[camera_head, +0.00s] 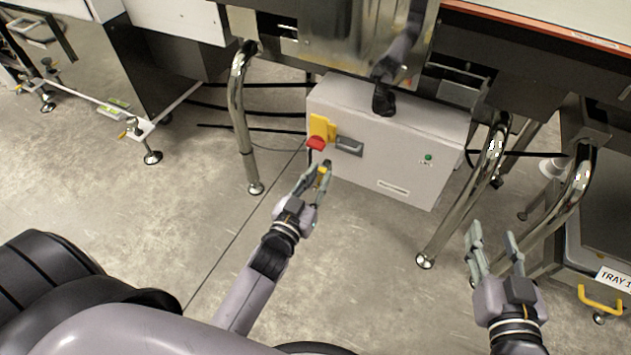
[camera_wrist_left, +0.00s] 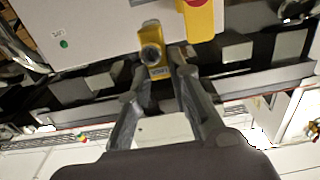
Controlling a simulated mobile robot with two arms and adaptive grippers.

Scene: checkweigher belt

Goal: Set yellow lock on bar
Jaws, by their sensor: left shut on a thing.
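My left gripper (camera_head: 322,178) is shut on the small yellow lock (camera_head: 323,170), just in front of the grey cabinet. In the left wrist view the yellow lock (camera_wrist_left: 152,48) sits between the fingertips, with a round grey part and a small label on it. The cabinet front carries a yellow plate (camera_head: 320,125) with a red handle (camera_head: 317,143), above the lock in the head view; the lock looks apart from it. A dark grey bar-like handle (camera_head: 349,146) is right of the red handle. I cannot tell which part is the bar. My right gripper (camera_head: 495,243) is open and empty.
The grey cabinet (camera_head: 400,150) hangs under the belt machine between shiny metal legs (camera_head: 238,100). A green light (camera_head: 428,157) is on its front. A dark tray cart (camera_head: 600,235) with a yellow handle (camera_head: 600,300) stands at right. The floor between the arms is clear.

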